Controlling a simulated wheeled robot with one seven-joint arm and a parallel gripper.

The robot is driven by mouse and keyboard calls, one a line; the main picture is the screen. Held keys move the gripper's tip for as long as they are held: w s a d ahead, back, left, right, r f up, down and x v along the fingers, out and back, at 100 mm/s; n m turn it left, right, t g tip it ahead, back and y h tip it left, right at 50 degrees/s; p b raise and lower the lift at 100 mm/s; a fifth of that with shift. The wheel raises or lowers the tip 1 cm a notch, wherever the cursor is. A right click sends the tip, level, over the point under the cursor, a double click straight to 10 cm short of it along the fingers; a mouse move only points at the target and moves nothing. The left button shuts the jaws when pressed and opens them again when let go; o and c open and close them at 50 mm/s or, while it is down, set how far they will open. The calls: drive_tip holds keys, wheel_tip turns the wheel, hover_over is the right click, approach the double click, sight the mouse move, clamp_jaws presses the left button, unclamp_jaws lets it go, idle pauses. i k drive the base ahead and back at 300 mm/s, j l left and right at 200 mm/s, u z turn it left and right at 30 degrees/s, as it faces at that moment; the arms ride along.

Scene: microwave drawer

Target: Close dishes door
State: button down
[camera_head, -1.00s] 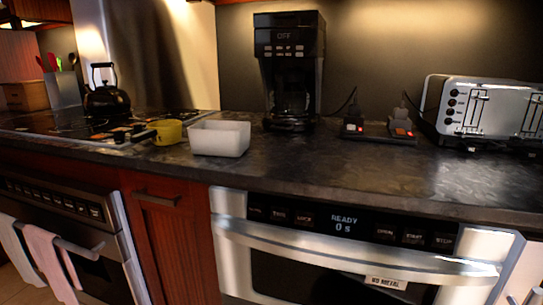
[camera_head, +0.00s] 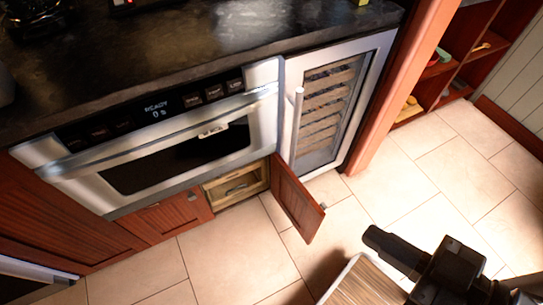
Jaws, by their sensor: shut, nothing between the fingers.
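The dishes door, a small reddish-brown wooden cabinet door (camera_head: 297,201), stands swung open below the microwave drawer in the head view. It juts out from the right side of a low cabinet opening (camera_head: 238,187). Inside the opening is a light wooden interior with a small item that I cannot make out. My gripper (camera_head: 375,240) is black and shut, with nothing in it. It is in the lower right, to the right of the door's free edge and apart from it in the picture.
The microwave drawer (camera_head: 180,158) is shut above the opening. A glass-door wine fridge (camera_head: 332,112) with a vertical handle stands right of it. Another wooden cabinet front (camera_head: 165,218) is to the left. Tiled floor (camera_head: 225,255) is clear in front. Open shelves (camera_head: 455,75) stand far right.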

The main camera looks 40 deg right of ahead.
sight(303, 210)
drive_tip(key=l+u, duration=0.15)
drive_tip(key=u, duration=0.2)
drive_tip(key=l+u, duration=0.15)
drive_tip(key=u, duration=0.2)
drive_tip(key=l+u, duration=0.15)
drive_tip(key=l, duration=0.2)
drive_tip(key=k+l+u, duration=0.1)
drive_tip(key=l, duration=0.25)
drive_tip(key=k+l+u, duration=0.15)
drive_tip(key=l, duration=0.2)
drive_tip(key=k+l+u, duration=0.15)
drive_tip(key=l, duration=0.2)
drive_tip(key=k+l+u, duration=0.1)
drive_tip(key=l, duration=0.2)
drive_tip(key=k+l, duration=0.15)
drive_tip(key=l, duration=0.15)
drive_tip(key=k+l, duration=0.15)
drive_tip(key=l, duration=0.2)
drive_tip(key=k+l, duration=0.15)
drive_tip(key=l, duration=0.15)
drive_tip(key=k+l, duration=0.1)
drive_tip(key=l, duration=0.25)
